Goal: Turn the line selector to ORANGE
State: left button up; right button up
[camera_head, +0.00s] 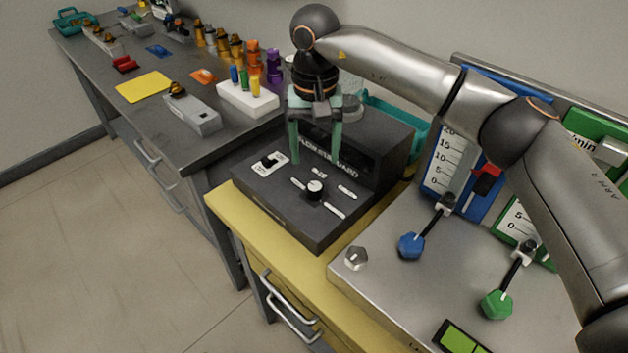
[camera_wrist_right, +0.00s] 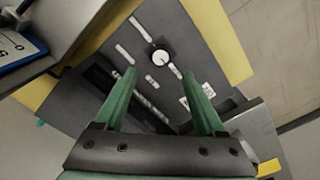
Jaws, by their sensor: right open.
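The line selector (camera_head: 315,189) is a round knob, black with a white top, on the sloped face of a dark box (camera_head: 318,240). White label strips surround it, too small to read. In the right wrist view the selector (camera_wrist_right: 160,57) lies beyond the fingertips, with a white pointer line toward the lower right. My right gripper (camera_head: 315,158) points down above the back part of the panel, its green fingers apart and empty. In the right wrist view the gripper (camera_wrist_right: 163,103) is open, with the selector ahead of the gap. My left gripper is not in view.
A toggle switch (camera_head: 269,162) sits left of the selector on the panel. A raised dark housing (camera_head: 375,145) stands behind. To the right, a metal bench has blue (camera_head: 411,245) and green (camera_head: 496,304) handled levers. A white block (camera_head: 247,100) holds coloured vials at left.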

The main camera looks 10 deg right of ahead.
aim_at(315, 186)
notch_tip(315, 186, down, 9)
jog(key=shift+r, duration=0.15)
grip_shut()
dwell(0.7)
